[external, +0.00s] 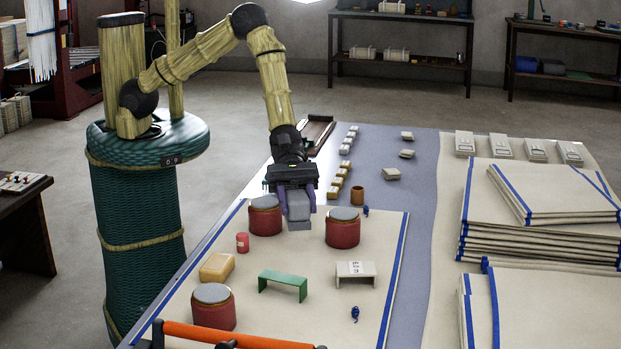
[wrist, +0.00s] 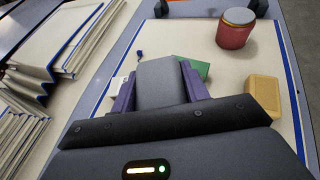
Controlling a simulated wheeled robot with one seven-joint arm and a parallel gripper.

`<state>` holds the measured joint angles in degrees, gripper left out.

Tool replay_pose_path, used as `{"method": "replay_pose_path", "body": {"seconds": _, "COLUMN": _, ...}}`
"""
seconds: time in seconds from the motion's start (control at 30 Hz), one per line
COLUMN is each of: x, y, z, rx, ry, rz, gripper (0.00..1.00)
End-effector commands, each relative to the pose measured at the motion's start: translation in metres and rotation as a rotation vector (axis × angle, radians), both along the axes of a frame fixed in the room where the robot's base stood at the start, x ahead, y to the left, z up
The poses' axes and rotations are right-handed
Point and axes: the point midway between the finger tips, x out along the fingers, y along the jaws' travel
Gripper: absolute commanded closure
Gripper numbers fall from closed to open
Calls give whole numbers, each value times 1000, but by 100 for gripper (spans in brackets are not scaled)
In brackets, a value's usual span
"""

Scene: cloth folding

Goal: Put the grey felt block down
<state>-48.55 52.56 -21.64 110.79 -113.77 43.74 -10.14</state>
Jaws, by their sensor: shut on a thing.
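The grey felt block (external: 299,209) is held upright between the purple fingers of my gripper (external: 298,203). In the external view it hangs between two red round pots with grey tops, over the cream cloth with blue edges (external: 255,325). I cannot tell whether its lower end touches the cloth. In the wrist view the grey block (wrist: 160,82) fills the space between the fingers of my gripper (wrist: 160,88), and it hides part of the green bench-shaped piece behind it.
Red pots stand left (external: 265,217), right (external: 342,229) and front left (external: 213,308). A yellow block (external: 217,267), small red can (external: 242,243), green bench (external: 283,285) and white stand (external: 355,272) are on the cloth. An orange bar (external: 235,336) crosses the front. Folded cloths (external: 540,230) are stacked right.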

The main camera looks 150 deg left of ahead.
Motion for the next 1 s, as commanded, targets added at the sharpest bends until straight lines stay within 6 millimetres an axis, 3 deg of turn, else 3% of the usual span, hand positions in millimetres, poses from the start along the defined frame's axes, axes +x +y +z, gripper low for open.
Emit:
{"method": "replay_pose_path", "body": {"seconds": 0.37, "x": 0, "y": -1, "z": -3, "rx": -2, "ry": 0, "rz": 2, "gripper": 78}}
{"method": "replay_pose_path", "body": {"seconds": 0.7, "x": 0, "y": -1, "z": -56, "rx": -2, "ry": 1, "rz": 2, "gripper": 78}}
{"method": "replay_pose_path", "body": {"seconds": 1.0, "x": 1, "y": 0, "z": -62, "rx": 0, "ry": -1, "rz": 1, "gripper": 78}}
